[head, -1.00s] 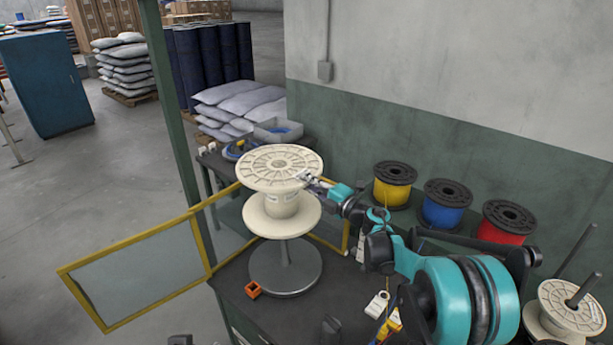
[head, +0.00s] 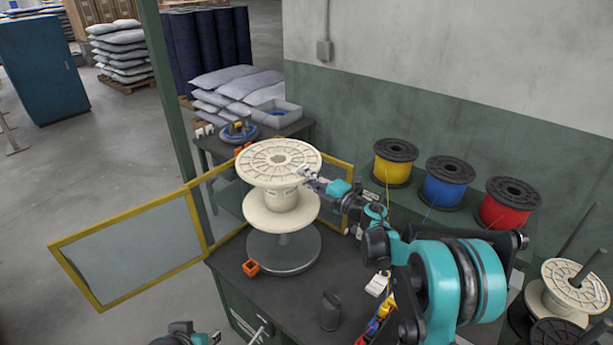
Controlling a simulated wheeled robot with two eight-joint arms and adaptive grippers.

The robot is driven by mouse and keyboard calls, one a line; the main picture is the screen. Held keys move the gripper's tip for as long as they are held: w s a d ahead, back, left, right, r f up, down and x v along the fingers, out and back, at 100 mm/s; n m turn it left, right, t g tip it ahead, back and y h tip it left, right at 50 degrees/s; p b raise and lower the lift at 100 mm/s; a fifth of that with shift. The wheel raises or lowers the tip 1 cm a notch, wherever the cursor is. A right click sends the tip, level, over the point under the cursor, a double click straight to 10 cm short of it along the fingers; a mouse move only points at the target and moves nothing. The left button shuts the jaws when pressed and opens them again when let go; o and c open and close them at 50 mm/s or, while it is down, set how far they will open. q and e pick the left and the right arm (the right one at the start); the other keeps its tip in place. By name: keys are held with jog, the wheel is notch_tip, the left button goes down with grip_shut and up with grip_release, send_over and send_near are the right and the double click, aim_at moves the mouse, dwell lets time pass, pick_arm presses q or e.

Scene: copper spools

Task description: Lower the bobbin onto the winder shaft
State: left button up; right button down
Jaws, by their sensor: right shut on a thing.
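The cream bobbin (head: 279,162) is upright above the round grey base of the winder (head: 284,255) on the dark bench. A short piece of the winder shaft (head: 283,239) shows between the bobbin's lower flange and the base, so a small gap is left there. The rest of the shaft is hidden by the bobbin. My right gripper (head: 309,176) is shut on the bobbin at the right edge of its upper flange. My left gripper (head: 186,334) shows only in part at the bottom edge, well away from the bobbin; its jaws are not clear.
A yellow-framed clear guard (head: 205,249) stands open around the left and back of the winder. An orange block (head: 250,267) lies beside the base. Yellow (head: 393,168), blue (head: 444,190) and red (head: 502,212) spools stand at the back right. A dark knob-like object (head: 330,311) stands in front.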

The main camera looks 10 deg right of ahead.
aim_at(308, 223)
jog(key=shift+f+b, duration=5.7)
jog(key=shift+f, duration=1.85)
jog(key=shift+f+b, duration=0.6)
jog(key=shift+f, duration=1.05)
jog(key=c, duration=1.5)
grip_release()
jog(key=shift+s, duration=0.1)
jog(key=shift+o, duration=0.2)
